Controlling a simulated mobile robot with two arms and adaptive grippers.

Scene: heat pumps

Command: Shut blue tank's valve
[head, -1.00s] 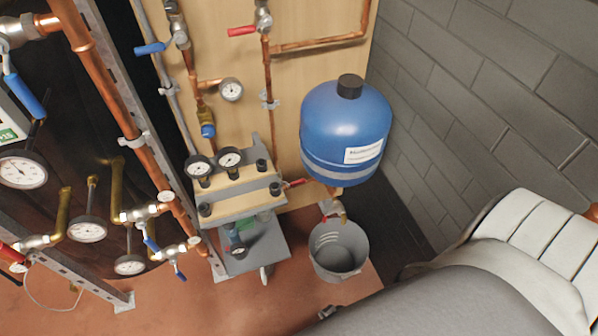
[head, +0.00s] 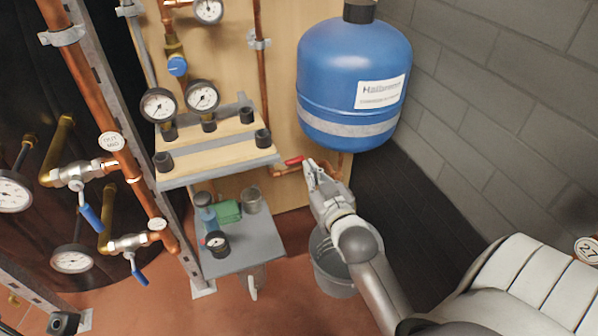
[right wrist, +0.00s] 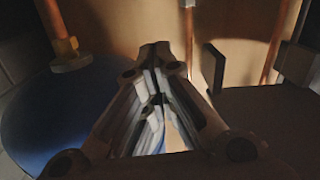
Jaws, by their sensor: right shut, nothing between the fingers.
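The blue tank (head: 345,80) hangs on the wooden panel at the right in the head view. A valve with a red lever (head: 293,161) sits on the copper pipe at its lower left. My right gripper (head: 311,170) is just right of the red lever, under the tank. Its fingers are shut and empty; I cannot tell whether they touch the valve. The right wrist view shows the closed fingers (right wrist: 156,52), with the blue tank (right wrist: 40,125) at the left. The lever is not clearly recognisable there. My left gripper is out of view.
A grey bucket (head: 332,275) stands on the floor below my right arm. A shelf with gauges (head: 205,160) and a small grey table (head: 243,250) are to the left. A grey block wall (head: 490,110) closes the right side.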

